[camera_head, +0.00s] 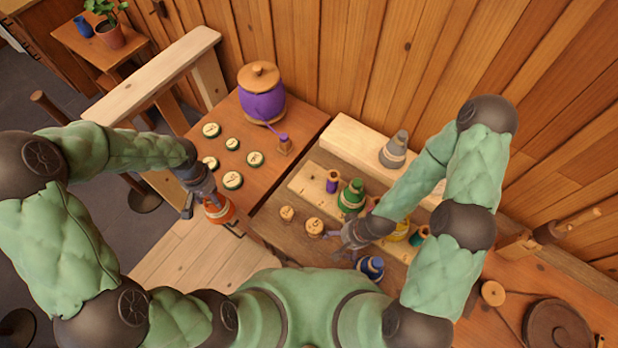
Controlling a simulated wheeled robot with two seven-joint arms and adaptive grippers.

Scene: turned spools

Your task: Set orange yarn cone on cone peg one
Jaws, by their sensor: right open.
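The orange yarn cone (220,212) is at the front left edge of the red-brown table, directly under my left gripper (200,205). The fingers overlap its top, and I cannot tell whether they are closed on it. My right gripper (345,243) is open, above the brown work surface beside a blue yarn cone (370,267). Two round wooden pieces with dark marks (287,213) and (314,226) stand left of it. Several marked discs with green rims (232,180) sit on the red-brown table. The marks are too small to read, so I cannot tell which is cone peg one.
A purple lidded jar (262,100) stands at the back. A green cone (351,196), small purple spool (332,182) and yellow cone (397,232) crowd the pale board near my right forearm. A grey cone (394,150) stands on the pale beam (350,140).

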